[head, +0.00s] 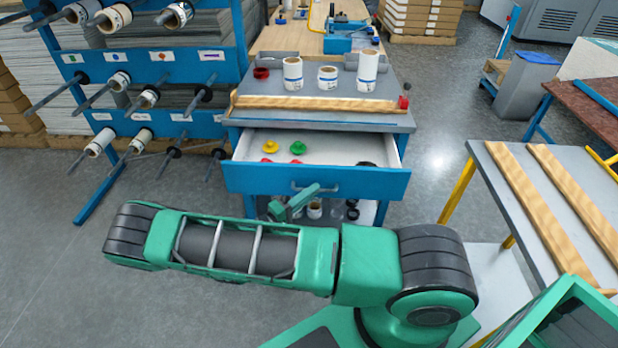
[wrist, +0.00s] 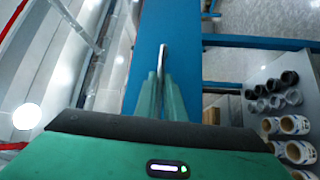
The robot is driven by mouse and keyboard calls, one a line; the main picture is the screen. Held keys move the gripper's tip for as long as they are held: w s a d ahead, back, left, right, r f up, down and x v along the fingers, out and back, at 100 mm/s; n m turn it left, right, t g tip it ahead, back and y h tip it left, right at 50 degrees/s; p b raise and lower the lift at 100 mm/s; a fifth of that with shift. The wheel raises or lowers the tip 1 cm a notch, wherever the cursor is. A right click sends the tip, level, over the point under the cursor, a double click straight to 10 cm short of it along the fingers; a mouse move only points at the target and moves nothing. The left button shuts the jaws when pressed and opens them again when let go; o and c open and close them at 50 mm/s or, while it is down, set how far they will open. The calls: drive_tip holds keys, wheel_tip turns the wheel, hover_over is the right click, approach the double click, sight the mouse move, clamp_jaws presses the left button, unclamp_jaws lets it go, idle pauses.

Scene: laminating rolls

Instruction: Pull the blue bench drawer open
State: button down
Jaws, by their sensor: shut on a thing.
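The blue bench drawer (head: 350,184) stands pulled out from the bench, with its light interior showing. In the wrist view its blue front (wrist: 147,30) runs up the middle. My gripper (head: 314,190) is at the middle of the drawer front and is shut on the metal drawer handle (head: 297,184). In the wrist view the two green fingers of my gripper (wrist: 162,82) close around the pale handle bar (wrist: 164,56). Part of the handle is hidden by the fingers. Inside the drawer lie a yellow knob (head: 271,146), a green knob (head: 297,147) and red pieces.
White rolls (head: 292,74) and a wooden strip (head: 315,103) rest on the bench top. A blue rack with rolls on rods (head: 150,60) stands left. A table with wooden strips (head: 530,205) stands right. A lower shelf holds rolls (wrist: 295,150). Floor at left is clear.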

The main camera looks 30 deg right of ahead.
drive_tip(key=s+a, duration=0.4)
drive_tip(key=s, duration=0.2)
drive_tip(key=shift+s+a+f, duration=0.15)
drive_tip(key=shift+s+f, duration=0.05)
drive_tip(key=shift+f, duration=0.05)
drive_tip(key=c, duration=1.8)
unclamp_jaws()
drive_tip(key=shift+c, duration=0.2)
drive_tip(key=shift+r, duration=0.1)
drive_tip(key=v, duration=1)
drive_tip(key=shift+a, duration=0.45)
drive_tip(key=shift+w, duration=0.1)
